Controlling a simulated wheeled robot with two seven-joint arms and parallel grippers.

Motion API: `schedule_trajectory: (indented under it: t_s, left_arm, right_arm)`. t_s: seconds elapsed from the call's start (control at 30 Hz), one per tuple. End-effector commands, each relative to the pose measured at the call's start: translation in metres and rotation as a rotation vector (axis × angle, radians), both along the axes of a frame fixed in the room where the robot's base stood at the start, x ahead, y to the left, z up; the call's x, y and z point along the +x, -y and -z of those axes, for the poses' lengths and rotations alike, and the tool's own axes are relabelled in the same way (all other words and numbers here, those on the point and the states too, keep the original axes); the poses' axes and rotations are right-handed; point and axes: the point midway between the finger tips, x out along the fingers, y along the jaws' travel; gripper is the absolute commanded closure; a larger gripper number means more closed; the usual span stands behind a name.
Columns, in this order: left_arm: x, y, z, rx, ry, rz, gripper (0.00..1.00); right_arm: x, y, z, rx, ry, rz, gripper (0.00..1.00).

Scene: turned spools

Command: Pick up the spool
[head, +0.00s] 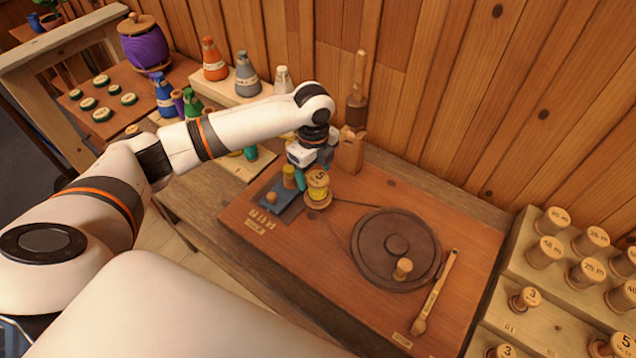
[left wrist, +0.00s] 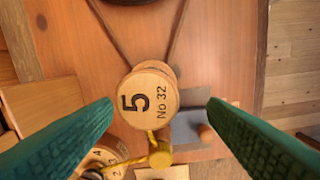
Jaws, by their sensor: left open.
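The spool (head: 318,190) is a wooden spool with yellow thread, standing upright on the reddish-brown board. In the left wrist view its round top (left wrist: 148,94) reads "5" and "No 32". My left gripper (head: 313,170) is just above and behind the spool in the head view, with teal fingers. In the left wrist view the open fingers (left wrist: 160,108) lie on either side of the spool top, with a gap on both sides. My right gripper is not in view.
A dark round wheel (head: 372,255) with a cord leading toward the spool lies on the board. A blue plate (head: 283,203) with small pegs is beside the spool. A wooden tool stand (head: 351,150) is close behind my gripper. A stepped spool rack (head: 540,280) stands right.

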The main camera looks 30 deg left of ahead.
Motion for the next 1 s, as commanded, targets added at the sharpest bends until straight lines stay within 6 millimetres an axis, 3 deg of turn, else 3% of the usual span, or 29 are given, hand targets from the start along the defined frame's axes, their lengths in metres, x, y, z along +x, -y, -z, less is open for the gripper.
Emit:
schedule_trajectory:
  t_s: [0.1,0.37,0.53,0.77,0.87,1.0]
  left_arm:
    - [0.000,0.001,0.008,0.000,0.000,0.001,0.33]
    - [0.006,0.005,0.038,0.001,-0.003,-0.001,0.33]
    - [0.006,0.005,0.058,0.001,0.000,0.000,0.33]
    - [0.006,0.005,0.061,0.000,0.002,0.001,0.33]
    - [0.006,0.005,0.061,0.001,0.001,0.001,0.44]
    - [0.006,0.005,0.061,0.001,0.001,0.001,0.67]
  right_arm:
    - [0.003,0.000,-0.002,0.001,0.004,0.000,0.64]
    - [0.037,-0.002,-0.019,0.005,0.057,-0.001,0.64]
    - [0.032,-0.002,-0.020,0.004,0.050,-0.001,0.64]
    - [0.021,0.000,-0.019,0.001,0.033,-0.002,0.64]
    - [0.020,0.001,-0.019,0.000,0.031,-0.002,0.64]
    - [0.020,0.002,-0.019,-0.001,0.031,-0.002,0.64]
